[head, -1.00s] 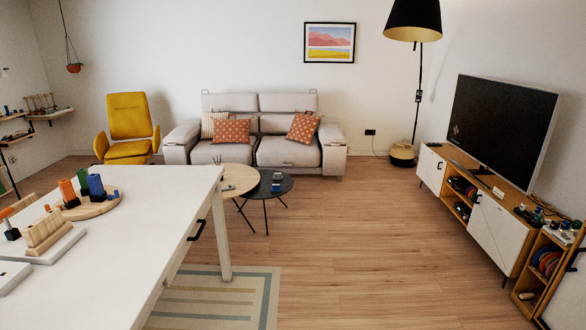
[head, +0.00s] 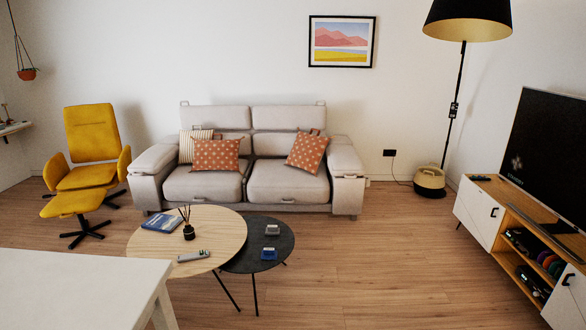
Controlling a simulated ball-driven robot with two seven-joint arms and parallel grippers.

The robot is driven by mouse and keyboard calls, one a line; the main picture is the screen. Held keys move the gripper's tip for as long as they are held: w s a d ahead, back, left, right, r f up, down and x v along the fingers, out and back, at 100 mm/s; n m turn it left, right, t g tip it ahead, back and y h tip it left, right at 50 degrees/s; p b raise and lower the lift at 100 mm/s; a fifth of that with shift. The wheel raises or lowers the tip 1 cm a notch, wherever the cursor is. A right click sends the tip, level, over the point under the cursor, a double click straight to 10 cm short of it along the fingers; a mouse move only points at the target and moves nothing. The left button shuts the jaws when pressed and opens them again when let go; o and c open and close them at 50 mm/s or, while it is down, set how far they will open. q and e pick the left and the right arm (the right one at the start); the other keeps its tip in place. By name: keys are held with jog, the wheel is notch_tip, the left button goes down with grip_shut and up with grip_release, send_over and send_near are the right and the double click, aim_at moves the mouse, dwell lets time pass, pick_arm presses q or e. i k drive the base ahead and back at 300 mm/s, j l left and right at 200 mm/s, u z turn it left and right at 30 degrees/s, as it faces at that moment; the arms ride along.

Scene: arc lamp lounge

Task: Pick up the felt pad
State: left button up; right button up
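I cannot make out for certain which thing is the felt pad. Two small items lie on the dark round table (head: 284,240) in the middle: a grey one (head: 272,230) and a blue one (head: 268,254). They are too small to identify. Neither of my grippers shows in the head view.
A wooden round table (head: 225,225) overlaps the dark one and bears a blue book (head: 162,220), a reed diffuser (head: 188,231) and a remote (head: 193,256). A white table (head: 75,285) fills the lower left. A sofa (head: 245,170) stands behind. The floor (head: 390,270) at right is clear.

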aim_at(271, 230)
jog(key=i+u, duration=0.1)
jog(key=i, duration=0.55)
jog(key=i+u, duration=0.1)
jog(key=i, duration=0.55)
jog(key=i+l, duration=0.2)
jog(key=i, duration=0.45)
jog(key=i+l+u, duration=0.15)
jog(key=i, duration=0.5)
jog(key=i+j, duration=0.15)
jog(key=i, duration=0.25)
jog(key=i+j, duration=0.2)
jog(key=i, duration=0.2)
jog(key=i+j, duration=0.15)
jog(key=i, duration=0.25)
